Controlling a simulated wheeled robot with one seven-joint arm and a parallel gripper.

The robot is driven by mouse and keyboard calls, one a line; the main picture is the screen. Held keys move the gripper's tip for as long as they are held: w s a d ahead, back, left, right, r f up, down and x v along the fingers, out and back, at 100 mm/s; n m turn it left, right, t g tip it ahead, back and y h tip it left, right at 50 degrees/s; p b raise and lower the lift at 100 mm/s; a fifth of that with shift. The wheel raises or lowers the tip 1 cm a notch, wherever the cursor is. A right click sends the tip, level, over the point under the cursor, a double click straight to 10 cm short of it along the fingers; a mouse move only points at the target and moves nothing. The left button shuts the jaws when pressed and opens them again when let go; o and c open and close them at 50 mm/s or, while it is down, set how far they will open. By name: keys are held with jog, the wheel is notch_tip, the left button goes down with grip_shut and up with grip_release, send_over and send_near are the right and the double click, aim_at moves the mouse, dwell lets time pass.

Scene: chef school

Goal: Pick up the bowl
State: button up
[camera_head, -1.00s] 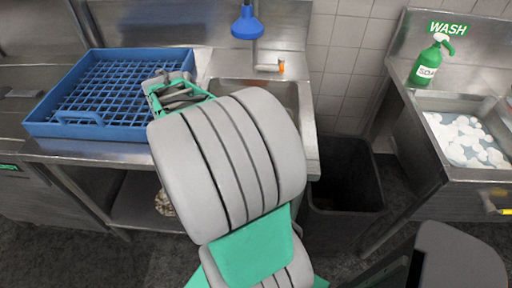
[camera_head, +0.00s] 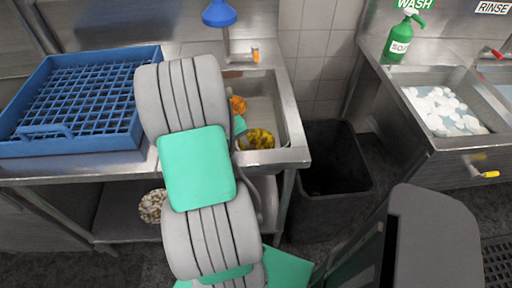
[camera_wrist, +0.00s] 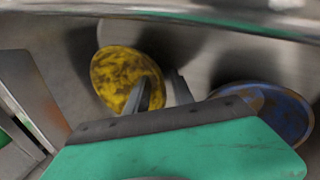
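A round yellow, dark-mottled dish, likely the bowl (camera_head: 256,138), sits in the sink basin; it also shows in the wrist view (camera_wrist: 112,72). My gripper (camera_wrist: 162,88) is over the basin with its two dark fingers apart and nothing visible between them. The left finger overlaps the lower right edge of the yellow dish in the wrist view; I cannot tell if they touch. A blue and brown round dish (camera_wrist: 285,112) lies to the right, partly hidden by my gripper. In the head view my arm hides most of the gripper.
A blue dish rack (camera_head: 80,95) stands left of the sink (camera_head: 296,125). A blue spray head (camera_head: 219,13) and faucet (camera_head: 240,56) are behind. An orange item (camera_head: 237,104) is in the basin. A speckled dish (camera_head: 152,206) is on the lower shelf. A dark bin (camera_head: 335,170) stands right.

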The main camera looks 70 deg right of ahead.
jog(key=shift+c, duration=0.6)
grip_shut()
dwell(0.8)
